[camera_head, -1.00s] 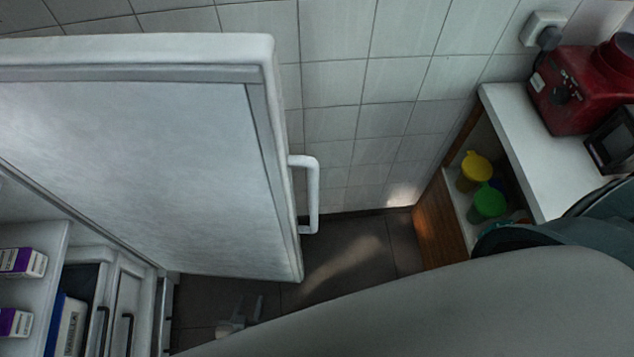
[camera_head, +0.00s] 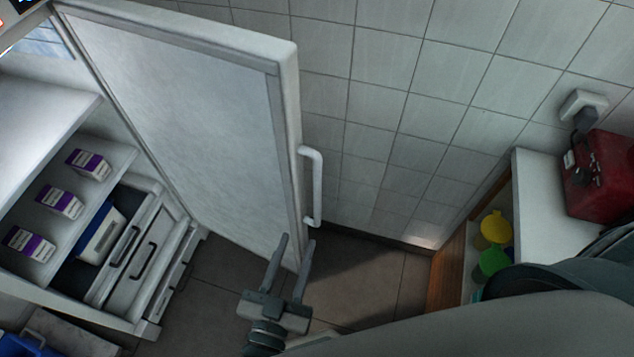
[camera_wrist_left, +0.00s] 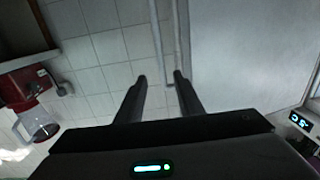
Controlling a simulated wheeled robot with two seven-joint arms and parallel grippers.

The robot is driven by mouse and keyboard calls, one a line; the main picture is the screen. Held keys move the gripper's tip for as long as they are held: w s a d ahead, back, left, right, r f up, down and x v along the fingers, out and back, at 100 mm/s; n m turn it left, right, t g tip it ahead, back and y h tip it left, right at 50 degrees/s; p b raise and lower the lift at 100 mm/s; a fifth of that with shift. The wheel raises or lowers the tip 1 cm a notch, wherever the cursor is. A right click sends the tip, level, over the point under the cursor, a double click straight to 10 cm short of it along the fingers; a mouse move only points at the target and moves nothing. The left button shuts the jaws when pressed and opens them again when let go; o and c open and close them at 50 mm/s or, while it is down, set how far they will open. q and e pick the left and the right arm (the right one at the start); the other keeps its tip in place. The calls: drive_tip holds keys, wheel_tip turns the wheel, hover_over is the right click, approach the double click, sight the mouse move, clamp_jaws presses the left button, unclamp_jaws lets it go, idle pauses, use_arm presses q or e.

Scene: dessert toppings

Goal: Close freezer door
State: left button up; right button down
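The white freezer door (camera_head: 190,110) stands wide open in the head view, its inner face toward the freezer's shelves. Its white bar handle (camera_head: 317,185) is on the outer side, near the free edge. My left gripper (camera_head: 294,241) is open and empty, its two fingers pointing up near the door's lower free corner, below the handle. In the left wrist view, the gripper (camera_wrist_left: 161,77) has its fingers apart, with the handle (camera_wrist_left: 158,40) and door edge (camera_wrist_left: 182,40) beyond the tips. Contact with the door cannot be made out. My right gripper is not in view.
The freezer interior at left has a shelf with purple-and-white boxes (camera_head: 58,202) and drawers (camera_head: 145,255). A tiled wall (camera_head: 440,110) is behind the door. A counter (camera_head: 545,205) with a red appliance (camera_head: 600,180) stands at right. Dark floor (camera_head: 375,285) is clear between.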

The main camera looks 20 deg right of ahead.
sight(316, 184)
use_arm(q)
drive_tip(key=shift+w, duration=0.1)
idle(0.3)
drive_tip(key=p+x, duration=0.4)
drive_tip(key=x, duration=1.3)
drive_tip(key=shift+w+d, duration=0.1)
clamp_jaws()
